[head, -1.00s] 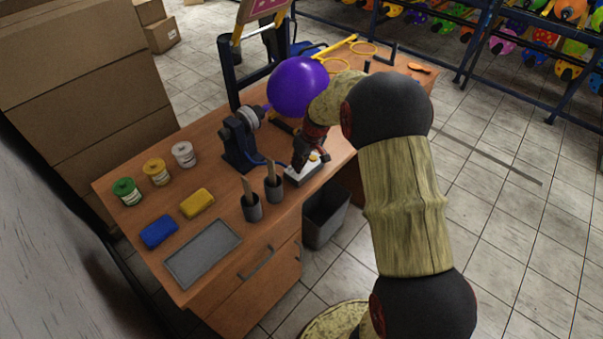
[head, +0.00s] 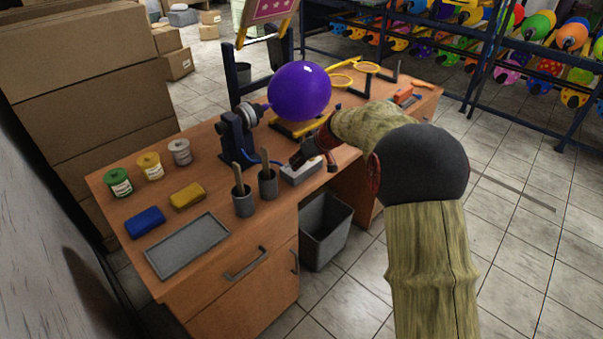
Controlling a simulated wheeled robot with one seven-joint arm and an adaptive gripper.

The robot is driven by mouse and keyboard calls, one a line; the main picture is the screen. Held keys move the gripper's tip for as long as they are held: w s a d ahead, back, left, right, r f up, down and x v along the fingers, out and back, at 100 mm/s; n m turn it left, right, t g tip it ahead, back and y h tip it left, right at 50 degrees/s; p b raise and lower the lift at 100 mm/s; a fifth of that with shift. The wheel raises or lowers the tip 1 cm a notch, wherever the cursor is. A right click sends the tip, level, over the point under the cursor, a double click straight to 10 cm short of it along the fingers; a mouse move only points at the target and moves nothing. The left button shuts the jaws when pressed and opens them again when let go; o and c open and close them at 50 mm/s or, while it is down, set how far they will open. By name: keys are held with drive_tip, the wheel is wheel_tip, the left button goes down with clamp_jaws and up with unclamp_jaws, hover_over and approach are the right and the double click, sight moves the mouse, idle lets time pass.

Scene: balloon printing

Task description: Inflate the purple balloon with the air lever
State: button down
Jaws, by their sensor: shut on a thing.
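The purple balloon (head: 299,91) is round and inflated. It sits on the nozzle of the dark air pump (head: 237,135) on the wooden table. The air lever's pale box (head: 300,174) stands at the table's front edge, to the right of the pump, with a blue hose running between them. My gripper (head: 305,162) is at the top of this box, shut on the air lever. The fingers hide the lever itself and the upper part of the box.
Two grey cups with wooden sticks (head: 243,200) stand just left of the lever box. A grey bin (head: 326,232) stands below. Yellow ring stands (head: 341,80) are behind.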

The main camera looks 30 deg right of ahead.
idle(0.4)
drive_tip(key=c, duration=1.9)
unclamp_jaws()
drive_tip(key=v, duration=1.2)
drive_tip(key=shift+s+f, duration=0.1)
